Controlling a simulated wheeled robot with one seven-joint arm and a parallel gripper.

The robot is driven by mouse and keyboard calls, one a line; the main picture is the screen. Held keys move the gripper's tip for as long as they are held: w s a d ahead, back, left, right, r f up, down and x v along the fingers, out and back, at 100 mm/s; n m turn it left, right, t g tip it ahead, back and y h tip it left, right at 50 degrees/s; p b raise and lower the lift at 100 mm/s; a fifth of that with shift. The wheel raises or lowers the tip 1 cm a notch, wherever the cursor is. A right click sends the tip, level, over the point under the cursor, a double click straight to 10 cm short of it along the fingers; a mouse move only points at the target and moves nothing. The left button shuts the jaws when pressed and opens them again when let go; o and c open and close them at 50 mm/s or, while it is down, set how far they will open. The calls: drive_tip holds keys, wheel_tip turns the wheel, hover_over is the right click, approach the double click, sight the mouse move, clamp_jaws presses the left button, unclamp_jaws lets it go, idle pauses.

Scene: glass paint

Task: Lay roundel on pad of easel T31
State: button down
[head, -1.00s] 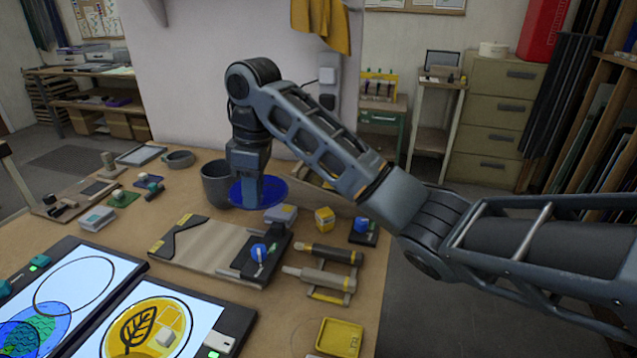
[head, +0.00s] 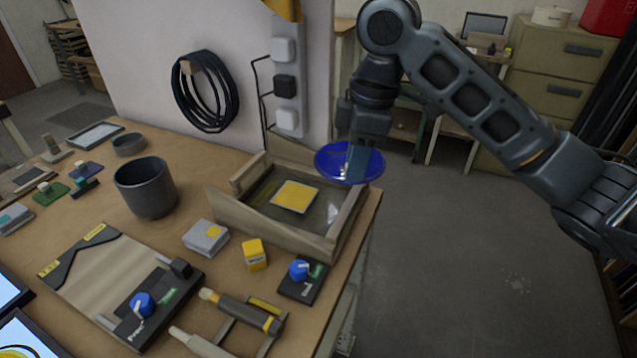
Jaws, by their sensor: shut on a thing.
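The roundel is a blue glass disc (head: 333,164) at the upper middle of the head view. My gripper (head: 356,163) is shut on it and holds it roughly level, above the right end of a wooden-sided tray. The tray (head: 237,217) has a dark floor with a yellow square pad (head: 297,197) on it. A pale board (head: 110,282) with black ends and yellow labels lies at the lower left. The label text is too small to read surely, so I cannot tell which piece is easel T31.
A dark grey pot (head: 147,190) stands left of the tray. A grey-white box (head: 206,238), a yellow block (head: 254,255) and a blue-knobbed unit (head: 303,277) sit in front of it. The table's right edge is close, with open floor beyond.

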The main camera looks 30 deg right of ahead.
drive_tip(key=shift+w+a+f, duration=0.2)
drive_tip(key=shift+w+f, duration=0.05)
drive_tip(key=shift+f, duration=0.05)
drive_tip(key=w+a+f+b, duration=0.1)
drive_tip(key=w+a+f, duration=0.2)
drive_tip(key=w, duration=0.1)
drive_tip(key=w+a+f+b, duration=0.1)
drive_tip(key=w+a+f, duration=0.2)
drive_tip(key=a, duration=0.1)
drive_tip(key=shift+w+f, duration=0.2)
drive_tip(key=shift+w, duration=0.15)
drive_tip(key=shift+a+f, duration=0.15)
drive_tip(key=shift+f, duration=1.8)
drive_tip(key=shift+f, duration=0.1)
drive_tip(key=c, duration=1)
unclamp_jaws()
drive_tip(key=r, duration=0.4)
drive_tip(key=d+r+p, duration=0.1)
drive_tip(key=r, duration=0.7)
drive_tip(key=shift+s+d+p, duration=0.15)
drive_tip(key=shift+s+p, duration=0.2)
drive_tip(key=shift+p, duration=0.05)
